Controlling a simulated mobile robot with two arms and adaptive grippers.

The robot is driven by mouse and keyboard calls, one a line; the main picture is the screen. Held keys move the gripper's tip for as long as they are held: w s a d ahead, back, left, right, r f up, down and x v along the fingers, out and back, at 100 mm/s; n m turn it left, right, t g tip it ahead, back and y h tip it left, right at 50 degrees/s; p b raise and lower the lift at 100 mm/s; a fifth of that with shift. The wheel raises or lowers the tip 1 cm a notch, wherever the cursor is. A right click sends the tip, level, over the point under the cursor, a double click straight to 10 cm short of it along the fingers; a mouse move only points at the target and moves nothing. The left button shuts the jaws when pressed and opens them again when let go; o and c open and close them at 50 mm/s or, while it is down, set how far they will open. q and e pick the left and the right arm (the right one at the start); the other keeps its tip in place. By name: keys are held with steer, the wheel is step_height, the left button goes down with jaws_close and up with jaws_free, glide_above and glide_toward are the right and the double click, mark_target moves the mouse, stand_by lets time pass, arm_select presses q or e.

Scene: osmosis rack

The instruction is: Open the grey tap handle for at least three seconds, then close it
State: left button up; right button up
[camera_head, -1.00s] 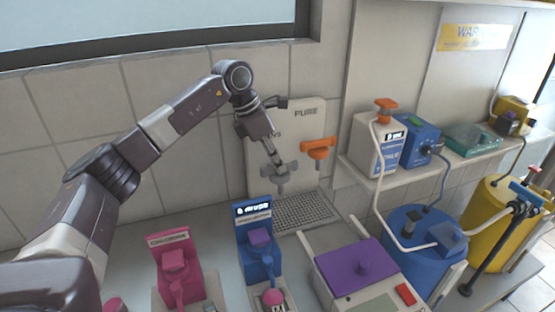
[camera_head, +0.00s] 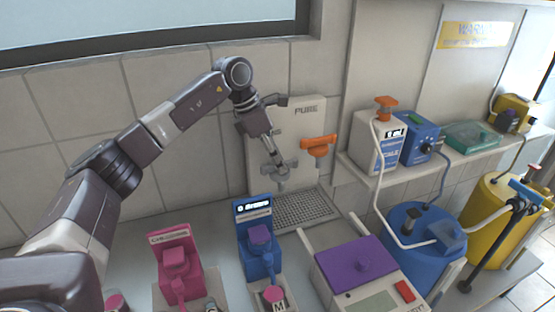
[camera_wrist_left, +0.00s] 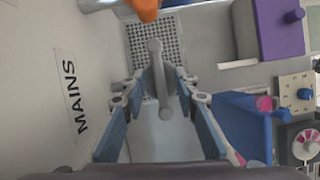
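The grey tap handle (camera_head: 283,171) is on the pale wall panel (camera_head: 290,120), left of an orange tap handle (camera_head: 319,146). In the left wrist view the grey handle (camera_wrist_left: 157,75) runs lengthwise between my gripper's fingers. My left gripper (camera_head: 276,160) is at the grey handle. In the left wrist view the left gripper (camera_wrist_left: 160,88) is open, with a blue-padded finger on each side of the handle and gaps between. Whether a fingertip touches the handle is hard to tell. My right gripper is not in view.
A perforated drip tray (camera_head: 305,210) lies below the taps. Pink (camera_head: 175,262) and blue (camera_head: 258,248) bench devices and a purple-topped device (camera_head: 345,262) stand in front. A shelf with pumps (camera_head: 378,140) and blue and yellow drums are at the right.

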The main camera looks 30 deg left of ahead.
arm_select(q)
steer(key=v, duration=1.2)
stand_by(0.4)
